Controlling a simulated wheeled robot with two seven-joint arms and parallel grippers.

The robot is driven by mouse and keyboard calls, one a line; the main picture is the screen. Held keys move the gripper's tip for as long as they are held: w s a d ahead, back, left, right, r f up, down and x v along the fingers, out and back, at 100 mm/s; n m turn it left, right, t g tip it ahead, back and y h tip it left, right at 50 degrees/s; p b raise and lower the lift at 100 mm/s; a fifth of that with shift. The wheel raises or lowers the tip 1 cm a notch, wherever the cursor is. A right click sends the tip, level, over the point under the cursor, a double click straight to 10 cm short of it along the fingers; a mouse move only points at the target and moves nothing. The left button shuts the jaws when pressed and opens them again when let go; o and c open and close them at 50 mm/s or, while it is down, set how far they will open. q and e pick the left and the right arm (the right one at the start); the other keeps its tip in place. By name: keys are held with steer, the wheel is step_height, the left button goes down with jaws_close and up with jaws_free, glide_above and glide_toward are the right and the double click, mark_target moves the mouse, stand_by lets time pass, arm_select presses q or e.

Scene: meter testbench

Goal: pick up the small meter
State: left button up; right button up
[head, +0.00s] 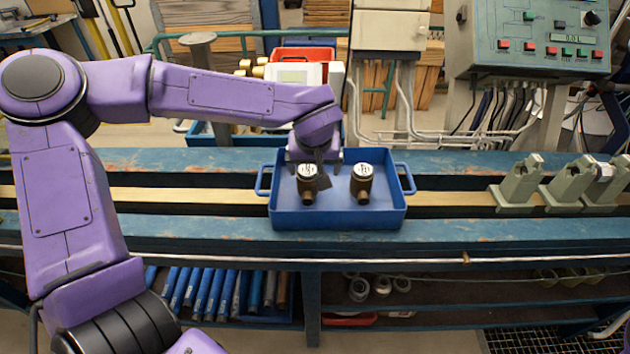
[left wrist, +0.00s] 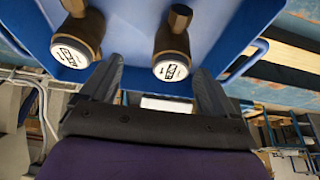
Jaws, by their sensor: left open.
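Two brass-coloured meters with white round faces stand in a blue tray (head: 340,219). The left meter (head: 307,190) and the right meter (head: 361,188) look close in size, so I cannot tell which is the small one. My left gripper (head: 318,172) points down over the back of the tray, just behind the left meter and partly over it. In the left wrist view my left gripper (left wrist: 157,72) has its fingers apart with nothing held. One meter (left wrist: 172,48) lies just beyond the gap between the fingertips; the other meter (left wrist: 78,36) is to the left. My right gripper is not in view.
The tray sits on a blue workbench (head: 200,245) with side handles sticking out. Grey-green clamps (head: 520,185) stand on the bench at the right. A control panel (head: 545,40) is behind. The bench between tray and clamps is clear.

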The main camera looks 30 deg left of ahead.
mark_target(308, 183)
arm_select(q)
steer(key=x, duration=0.2)
steer(key=s+x, duration=0.1)
steer(key=x, duration=0.2)
steer(key=a+x, duration=0.1)
steer(key=x, duration=0.2)
steer(key=shift+s+a+f+p, duration=0.1)
steer(key=shift+s+a+p, duration=0.1)
steer(key=shift+p, duration=0.15)
steer(key=shift+w+f, duration=0.15)
steer(key=shift+f, duration=0.2)
steer(key=shift+d+r, duration=0.1)
steer(key=c, duration=1.4)
